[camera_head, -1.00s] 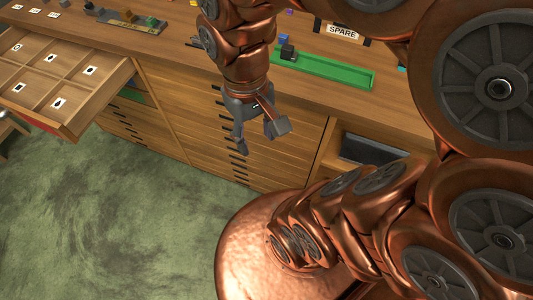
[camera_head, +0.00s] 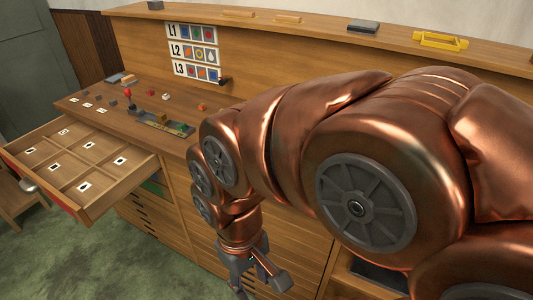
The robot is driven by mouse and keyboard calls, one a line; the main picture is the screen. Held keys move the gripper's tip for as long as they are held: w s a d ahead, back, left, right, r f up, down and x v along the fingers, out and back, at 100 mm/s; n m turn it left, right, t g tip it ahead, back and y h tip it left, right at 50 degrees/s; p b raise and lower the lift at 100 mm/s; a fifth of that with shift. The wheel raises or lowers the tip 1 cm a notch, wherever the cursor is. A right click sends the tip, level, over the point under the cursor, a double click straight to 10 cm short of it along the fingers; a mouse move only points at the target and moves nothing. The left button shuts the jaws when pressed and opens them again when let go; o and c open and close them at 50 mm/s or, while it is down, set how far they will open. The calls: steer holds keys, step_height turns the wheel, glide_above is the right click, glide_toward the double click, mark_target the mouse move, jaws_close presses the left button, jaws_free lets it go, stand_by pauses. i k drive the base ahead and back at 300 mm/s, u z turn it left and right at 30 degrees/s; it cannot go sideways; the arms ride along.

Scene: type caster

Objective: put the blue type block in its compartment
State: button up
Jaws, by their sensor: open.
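An open wooden drawer (camera_head: 112,193) juts out at the left. It is split into several compartments, each with a white card bearing a dark symbol, and no block shows in them. I cannot make out a blue type block with certainty; a small bluish piece (camera_head: 114,78) lies at the back left of the counter, too small to identify. My gripper (camera_head: 262,287) is open and points down in front of the cabinet, right of the drawer, at the bottom edge of the view. Nothing shows between its fingers. My arm hides the right part of the counter.
A chart marked L1, L2, L3 (camera_head: 195,53) hangs on the back panel. A yellow holder (camera_head: 440,40) sits on the upper shelf. Green floor lies below.

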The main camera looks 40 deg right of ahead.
mark_target(59, 178)
steer(key=u, duration=1.1)
steer(key=i, duration=1.55)
steer(key=z, duration=2.8)
